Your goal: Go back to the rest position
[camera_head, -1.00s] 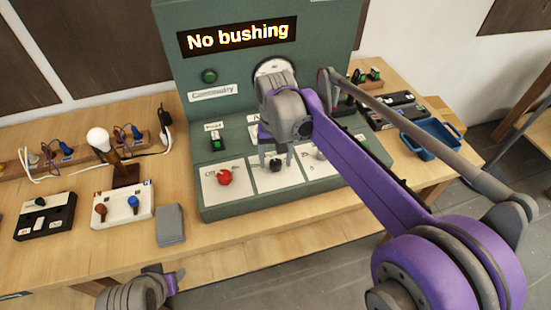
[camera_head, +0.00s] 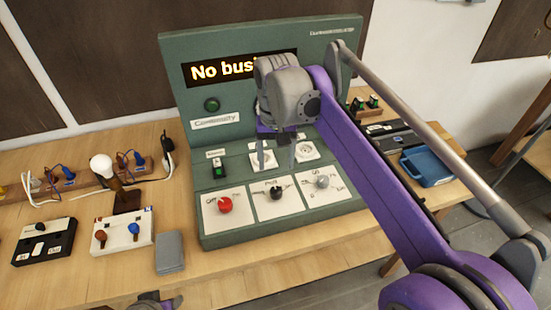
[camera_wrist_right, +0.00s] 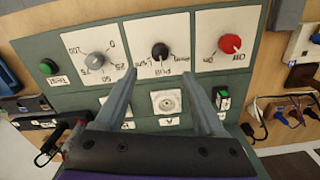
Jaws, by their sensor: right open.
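My right gripper (camera_head: 279,165) hangs in front of the green test panel (camera_head: 240,240). It is open and empty, above the black knob (camera_head: 277,196) and apart from it. In the right wrist view its two fingers (camera_wrist_right: 160,78) stand apart with nothing between them, and the panel's black knob (camera_wrist_right: 160,51), red knob (camera_wrist_right: 230,43) and grey knob (camera_wrist_right: 97,61) show beyond. My left gripper (camera_head: 157,301) shows only as a small piece at the bottom edge, its fingers unclear. The panel's display (camera_head: 220,70) reads "No bus…", partly hidden by my right wrist.
A lamp with a white bulb (camera_head: 101,165), a white switch box (camera_head: 123,233), a black switch box (camera_head: 44,241) and a grey block (camera_head: 169,251) stand left of the panel. A blue tray (camera_head: 428,166) lies right of it, behind my right arm.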

